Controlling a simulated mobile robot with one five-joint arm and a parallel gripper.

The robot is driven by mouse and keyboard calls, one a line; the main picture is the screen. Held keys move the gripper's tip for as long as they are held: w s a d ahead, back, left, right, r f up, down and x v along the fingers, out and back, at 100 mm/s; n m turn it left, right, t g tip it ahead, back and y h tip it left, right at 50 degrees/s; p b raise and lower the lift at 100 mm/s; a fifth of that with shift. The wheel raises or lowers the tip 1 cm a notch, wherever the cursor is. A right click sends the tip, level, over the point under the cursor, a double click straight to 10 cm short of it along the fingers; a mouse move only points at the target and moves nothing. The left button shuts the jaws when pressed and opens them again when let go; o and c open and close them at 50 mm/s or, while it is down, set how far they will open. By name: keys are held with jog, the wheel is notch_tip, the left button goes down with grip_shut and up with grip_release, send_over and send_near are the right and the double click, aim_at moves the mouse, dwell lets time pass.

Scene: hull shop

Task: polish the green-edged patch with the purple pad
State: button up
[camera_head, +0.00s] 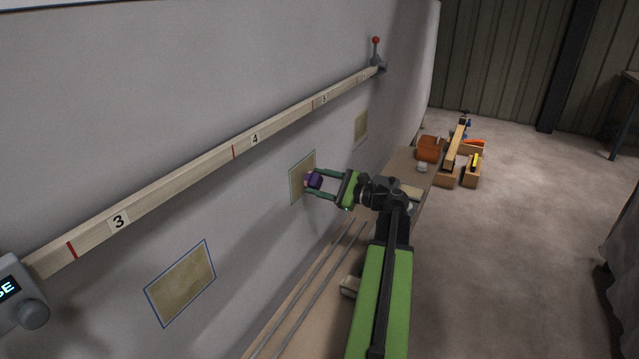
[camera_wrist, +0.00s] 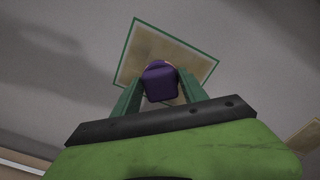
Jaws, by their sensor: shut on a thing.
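The green-edged patch (camera_head: 297,181) is a tan rectangle on the grey hull wall, in the middle of the head view. It also shows in the wrist view (camera_wrist: 145,48), tilted, behind the pad. The purple pad (camera_head: 314,180) is between the fingers of my gripper (camera_head: 317,183), which is shut on it. In the wrist view the pad (camera_wrist: 160,83) covers the lower middle of the patch, with a thin pinkish edge at its far side. The pad is at the patch face; I cannot tell whether it touches.
A blue-edged patch (camera_head: 181,284) is at lower left and another tan patch (camera_head: 361,127) farther along. A numbered rail (camera_head: 195,175) crosses the wall above.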

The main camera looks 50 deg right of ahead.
dwell(0.3)
jog(key=a, duration=0.2)
jog(key=s+a+f+b, duration=0.1)
jog(key=a, duration=0.1)
jog(key=a+b, duration=0.1)
jog(key=a, duration=0.1)
jog(key=shift+s+a+f, duration=0.25)
jog(key=shift+s+f, duration=0.1)
jog(key=shift+f, duration=0.05)
jog(key=shift+x, duration=0.85)
jog(key=shift+w+d, duration=0.1)
jog(key=shift+d, duration=0.05)
